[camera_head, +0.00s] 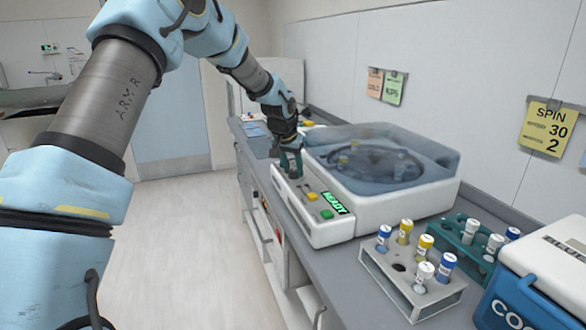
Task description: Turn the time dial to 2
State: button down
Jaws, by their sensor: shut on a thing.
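The white centrifuge (410,207) stands on the counter, its clear lid down over a dark rotor. Its sloped front panel carries a green display reading "READY", a yellow button (312,196) and a green button (327,214). My gripper (293,174) points down at the far left end of this panel. It is shut on a dial there, which the fingers mostly hide. I cannot read the dial's number or pointer. A yellow note (547,128) on the wall reads "SPIN", "30" and "2", with smaller lines too small to read.
A white rack (412,290) with several capped tubes stands right of the centrifuge. A teal rack (457,240) with tubes is behind it. A blue and white cooler (530,297) fills the right corner. Smaller notes (385,86) hang on the wall. Floor left of the counter is clear.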

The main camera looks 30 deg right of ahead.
dwell(0.3)
jog(key=shift+w+r+m+g+h+p, duration=0.1)
jog(key=shift+m+g+h+p, duration=0.25)
jog(key=shift+m+p, duration=0.55)
jog(key=shift+m+g+h+p, duration=0.3)
jog(key=shift+m+g, duration=0.35)
jog(key=shift+m, duration=1.25)
jog(key=shift+c, duration=2.2)
grip_release()
jog(key=shift+a, duration=0.1)
jog(key=b+v, duration=0.3)
jog(key=v, duration=0.7)
jog(key=shift+r, duration=0.35)
jog(key=shift+w, duration=0.1)
